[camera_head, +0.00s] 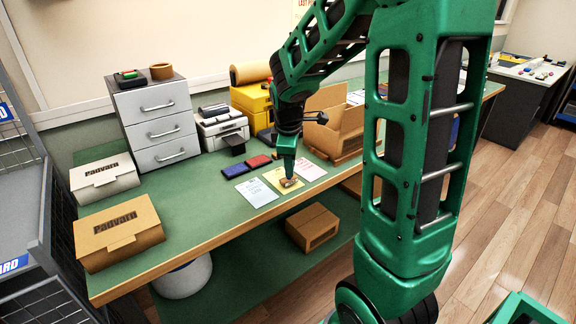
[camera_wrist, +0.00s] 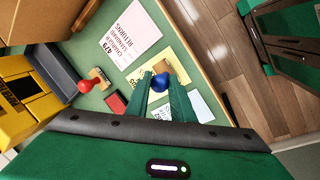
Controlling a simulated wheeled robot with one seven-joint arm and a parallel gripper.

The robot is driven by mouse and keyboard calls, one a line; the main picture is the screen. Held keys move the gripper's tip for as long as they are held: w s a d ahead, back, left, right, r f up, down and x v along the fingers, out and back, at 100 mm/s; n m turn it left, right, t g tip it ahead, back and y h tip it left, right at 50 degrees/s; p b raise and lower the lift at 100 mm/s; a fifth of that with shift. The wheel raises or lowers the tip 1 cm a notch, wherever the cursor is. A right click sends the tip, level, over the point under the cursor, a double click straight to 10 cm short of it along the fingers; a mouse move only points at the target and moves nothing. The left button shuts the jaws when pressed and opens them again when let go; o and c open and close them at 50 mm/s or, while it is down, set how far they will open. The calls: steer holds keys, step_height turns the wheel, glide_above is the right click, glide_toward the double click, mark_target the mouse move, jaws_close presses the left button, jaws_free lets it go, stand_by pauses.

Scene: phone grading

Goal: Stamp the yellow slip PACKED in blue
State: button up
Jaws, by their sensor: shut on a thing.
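My gripper (camera_head: 287,168) is over the yellow slip (camera_head: 273,175) on the green bench. In the wrist view my gripper (camera_wrist: 163,92) is shut on the round blue knob (camera_wrist: 160,82) of a stamp. The stamp's wooden base (camera_head: 291,183) is low over the slip; I cannot tell whether it touches. The yellow slip (camera_wrist: 172,63) carries dark print, partly hidden by the fingers. A blue ink pad (camera_head: 235,170) lies left of the slip, beside a red ink pad (camera_head: 259,161). A second stamp with a red knob (camera_wrist: 86,86) stands apart.
A pale blue slip (camera_head: 257,193) and a pink slip (camera_head: 310,170) flank the yellow one. A grey drawer unit (camera_head: 157,125), printer (camera_head: 222,128), yellow machine (camera_head: 252,100) and open carton (camera_head: 333,130) stand behind. Two Padyard boxes (camera_head: 118,232) sit at left, with clear bench between.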

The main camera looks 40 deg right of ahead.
steer(key=shift+f, duration=0.5)
stand_by(1.0)
steer(key=shift+r, duration=3.55)
steer(key=shift+f, duration=0.1)
